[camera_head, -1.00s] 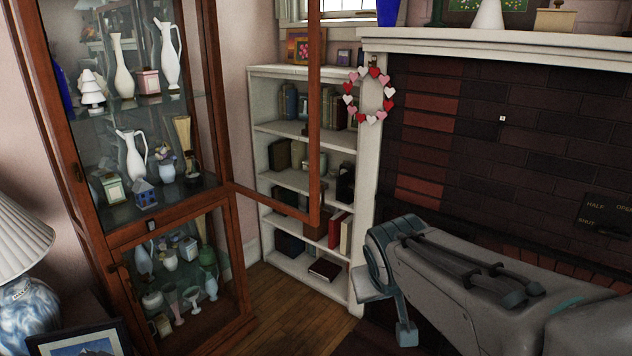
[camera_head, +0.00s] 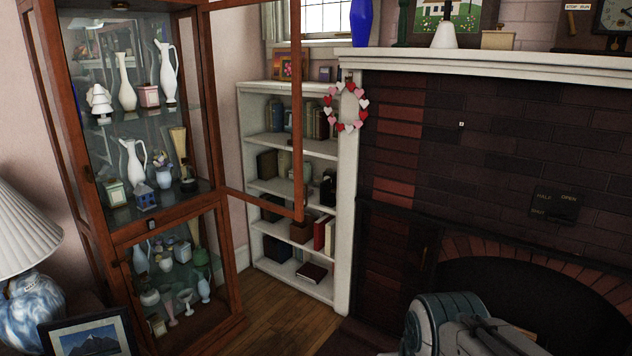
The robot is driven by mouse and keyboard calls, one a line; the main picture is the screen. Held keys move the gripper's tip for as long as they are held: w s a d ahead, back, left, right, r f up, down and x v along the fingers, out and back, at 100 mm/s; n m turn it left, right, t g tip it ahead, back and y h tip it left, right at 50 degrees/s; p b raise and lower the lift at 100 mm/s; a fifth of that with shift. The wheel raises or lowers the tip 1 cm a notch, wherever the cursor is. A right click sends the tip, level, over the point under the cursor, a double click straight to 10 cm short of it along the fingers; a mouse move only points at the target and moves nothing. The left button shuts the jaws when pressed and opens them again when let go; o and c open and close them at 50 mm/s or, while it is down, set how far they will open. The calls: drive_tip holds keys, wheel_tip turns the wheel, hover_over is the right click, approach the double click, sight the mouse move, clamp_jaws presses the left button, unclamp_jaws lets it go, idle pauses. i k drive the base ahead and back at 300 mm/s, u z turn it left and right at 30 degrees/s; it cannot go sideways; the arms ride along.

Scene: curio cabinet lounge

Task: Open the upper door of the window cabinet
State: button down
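The window cabinet (camera_head: 92,188) is a tall wooden case with glass panes at the left. Its upper door (camera_head: 298,130) stands wide open, swung out to the right, its frame seen in front of the white bookcase. The upper compartment is uncovered and shows white vases and small ornaments on glass shelves. The lower door (camera_head: 238,262) appears shut, with more glassware behind it. Part of my arm shows at the bottom right, well apart from the door. My gripper is not visible.
A white bookcase (camera_head: 345,215) stands behind the open door. A brick fireplace (camera_head: 480,165) with a white mantel (camera_head: 470,64) fills the right. A lamp (camera_head: 28,300) and a framed picture (camera_head: 90,336) are at the lower left. Wooden floor (camera_head: 290,325) is clear before the cabinet.

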sight(295, 5)
drive_tip(key=z, duration=0.3)
drive_tip(key=i, duration=0.65)
drive_tip(key=u, duration=0.6)
drive_tip(key=i, duration=0.7)
drive_tip(key=u, duration=0.75)
